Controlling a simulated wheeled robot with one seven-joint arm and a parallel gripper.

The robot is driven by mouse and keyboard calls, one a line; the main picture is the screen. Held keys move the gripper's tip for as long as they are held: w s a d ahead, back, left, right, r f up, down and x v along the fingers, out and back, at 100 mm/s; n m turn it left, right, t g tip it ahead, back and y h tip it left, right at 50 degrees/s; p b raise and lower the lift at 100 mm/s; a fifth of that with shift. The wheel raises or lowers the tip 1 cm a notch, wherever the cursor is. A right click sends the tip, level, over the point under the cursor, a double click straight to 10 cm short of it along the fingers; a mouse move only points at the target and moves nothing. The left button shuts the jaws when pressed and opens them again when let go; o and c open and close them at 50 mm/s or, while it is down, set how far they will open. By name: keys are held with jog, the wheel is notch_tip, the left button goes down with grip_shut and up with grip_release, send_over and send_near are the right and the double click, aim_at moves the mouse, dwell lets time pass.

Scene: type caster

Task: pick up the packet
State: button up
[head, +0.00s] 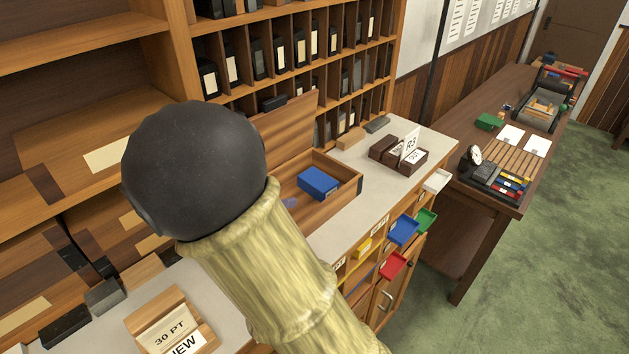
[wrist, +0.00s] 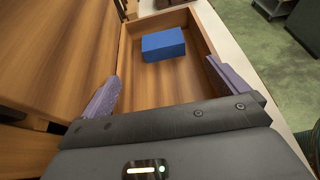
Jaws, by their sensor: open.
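A blue block-shaped item, which I take to be the packet (head: 318,183), lies inside an open wooden box (head: 335,206) on the counter. In the wrist view the packet (wrist: 163,45) rests on the box floor near its far end. My gripper (wrist: 168,88) is open and empty, its two purple fingers apart at the near part of the box. The packet is ahead of the fingertips, apart from them. In the head view my arm hides most of the gripper; only a bit of purple finger shows inside the box.
The box's raised lid (head: 278,130) stands at its back. Brown card holders (head: 398,153) sit to the right. Open coloured drawers (head: 403,231) stick out below the counter. A shelf of pigeonholes (head: 290,55) rises behind. A 30 PT sign block (head: 172,325) stands at the front.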

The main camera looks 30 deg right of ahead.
aim_at(317, 180)
jog(key=shift+s, duration=0.15)
jog(key=shift+d+f, duration=0.1)
jog(key=shift+d, duration=0.35)
jog(key=p+x, duration=0.2)
jog(key=x, duration=0.8)
jog(key=shift+d+f, duration=0.1)
jog(key=shift+d, duration=0.25)
jog(key=shift+w+d+p, duration=0.15)
jog(key=shift+w+p, duration=0.15)
jog(key=p+x, duration=0.1)
jog(key=x, duration=0.4)
jog(key=shift+d+f, duration=0.2)
jog(key=shift+d, duration=0.2)
jog(key=shift+s, duration=0.1)
